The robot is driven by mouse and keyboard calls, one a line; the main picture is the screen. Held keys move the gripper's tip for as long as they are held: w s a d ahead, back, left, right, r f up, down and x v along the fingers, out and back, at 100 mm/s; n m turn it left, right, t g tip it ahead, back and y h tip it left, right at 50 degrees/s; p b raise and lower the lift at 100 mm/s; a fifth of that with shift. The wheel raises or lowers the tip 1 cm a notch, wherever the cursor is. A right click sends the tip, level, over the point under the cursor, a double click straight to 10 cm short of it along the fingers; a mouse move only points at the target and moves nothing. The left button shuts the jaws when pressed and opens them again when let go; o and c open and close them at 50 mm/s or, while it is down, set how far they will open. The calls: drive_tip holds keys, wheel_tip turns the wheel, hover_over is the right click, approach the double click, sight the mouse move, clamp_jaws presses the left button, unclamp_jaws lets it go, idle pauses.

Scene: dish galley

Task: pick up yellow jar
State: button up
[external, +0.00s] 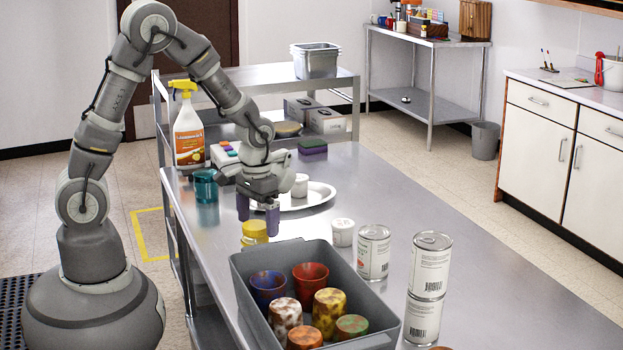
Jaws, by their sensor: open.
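The yellow jar (254,232) stands on the steel table, just behind the far left corner of the grey bin. In the external view its top looks yellow, and its lower part is partly hidden by the bin's rim. My gripper (258,216) points down above and behind the jar, with its two purple-grey fingers spread apart. Nothing shows between the fingers. The fingertips look close to the jar's top, but I cannot tell the exact gap.
The grey bin (246,290) holds several coloured cups. A teal cup (206,187), a spray bottle (188,135) and an oval plate (322,193) with a white jar stand nearby. Another white jar (343,233) and several cans (373,254) stand right.

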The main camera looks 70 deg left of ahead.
sight(256, 240)
drive_tip(key=f+b, duration=0.1)
drive_tip(key=f, duration=0.1)
drive_tip(key=f+b, duration=0.1)
drive_tip(key=f, duration=0.1)
drive_tip(key=f+b, duration=0.1)
drive_tip(key=f, duration=0.1)
drive_tip(key=shift+s+a+f, duration=0.2)
drive_tip(key=shift+s, duration=0.05)
drive_tip(key=shift+r, duration=0.1)
drive_tip(key=c, duration=1.4)
drive_tip(key=shift+r, duration=0.1)
